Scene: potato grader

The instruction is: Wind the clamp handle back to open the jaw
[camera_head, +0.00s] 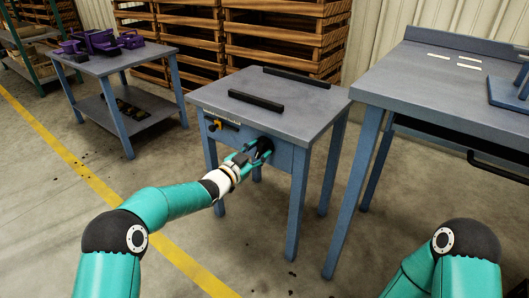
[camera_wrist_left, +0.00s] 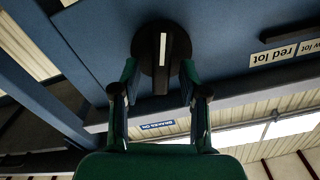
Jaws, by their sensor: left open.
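A round black knob with a raised bar handle and a white stripe (camera_wrist_left: 162,48) sits on the blue front panel of the small workbench. It also shows in the head view (camera_head: 264,145), partly hidden by my gripper. My left gripper (camera_head: 252,152) is at this knob. In the left wrist view its two fingers (camera_wrist_left: 159,75) are open, one on each side of the bar handle; I cannot tell whether they touch the knob. No clamp jaw can be clearly made out. My right gripper is out of view; only part of that arm shows.
The small workbench (camera_head: 230,92) carries two black bars (camera_head: 256,101). A black and yellow lever (camera_head: 216,124) is left of the knob, by lot labels (camera_wrist_left: 287,52). A larger bench (camera_head: 420,78) stands right, a purple-item table (camera_head: 125,62) left.

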